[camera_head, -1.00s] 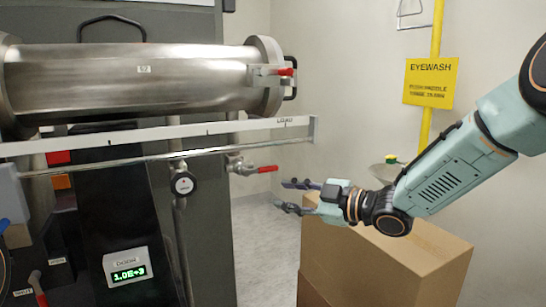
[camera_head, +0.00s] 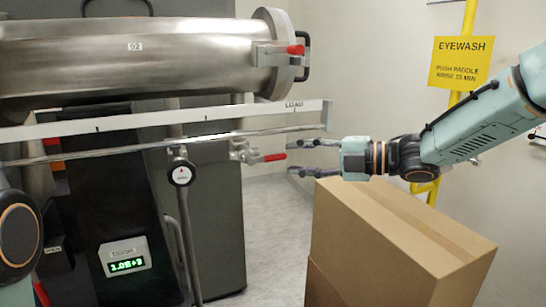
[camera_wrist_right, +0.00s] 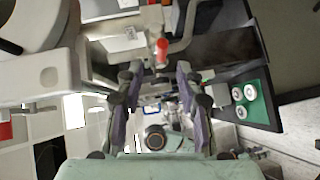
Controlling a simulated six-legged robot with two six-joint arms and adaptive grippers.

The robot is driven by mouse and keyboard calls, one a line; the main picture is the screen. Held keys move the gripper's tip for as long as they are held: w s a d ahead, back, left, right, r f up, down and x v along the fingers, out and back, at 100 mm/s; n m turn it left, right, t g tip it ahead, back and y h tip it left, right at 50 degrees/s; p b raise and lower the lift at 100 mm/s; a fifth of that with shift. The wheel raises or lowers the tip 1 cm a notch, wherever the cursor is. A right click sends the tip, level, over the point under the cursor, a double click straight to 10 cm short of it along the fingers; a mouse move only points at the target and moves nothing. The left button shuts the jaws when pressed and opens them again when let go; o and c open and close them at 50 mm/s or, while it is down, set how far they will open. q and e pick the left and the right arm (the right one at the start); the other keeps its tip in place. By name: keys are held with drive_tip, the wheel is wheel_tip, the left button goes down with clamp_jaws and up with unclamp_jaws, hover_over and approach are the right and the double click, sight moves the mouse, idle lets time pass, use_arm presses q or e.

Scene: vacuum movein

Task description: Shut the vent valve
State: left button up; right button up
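A small metal valve (camera_head: 243,151) with a red lever handle (camera_head: 272,157) sticks out to the right below the white rail, beside a round gauge. The lever lies about level. No label on it is readable, so I cannot confirm it is the vent valve. My right gripper (camera_head: 302,157) is open and empty just right of the lever's red tip, its fingers pointing at it. In the right wrist view the red lever end (camera_wrist_right: 162,50) shows ahead of and between the open fingers (camera_wrist_right: 158,80), apart from them. At left only part of my left arm shows; its gripper is out of view.
A steel chamber (camera_head: 200,60) with a red-handled latch (camera_head: 295,49) sits above the white rail (camera_head: 230,111). The round gauge (camera_head: 181,174) hangs left of the valve. A cardboard box (camera_head: 400,235) stands below my right gripper. A yellow eyewash sign (camera_head: 461,62) hangs behind.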

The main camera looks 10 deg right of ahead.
sight(276, 158)
drive_tip(key=x, duration=0.4)
drive_tip(key=shift+w+f, duration=0.35)
drive_tip(key=shift+w, duration=0.15)
drive_tip(key=shift+x, duration=0.75)
drive_tip(key=shift+s+a+r, duration=0.1)
drive_tip(key=shift+a+r, duration=0.05)
drive_tip(key=shift+a, duration=0.25)
drive_tip(key=shift+d, duration=0.15)
drive_tip(key=shift+w+d, duration=0.2)
drive_tip(key=shift+d, duration=0.05)
drive_tip(key=c, duration=0.3)
drive_tip(key=shift+s+a, duration=0.15)
drive_tip(key=shift+a, duration=0.15)
drive_tip(key=c, duration=0.5)
drive_tip(key=shift+d, duration=0.1)
clamp_jaws()
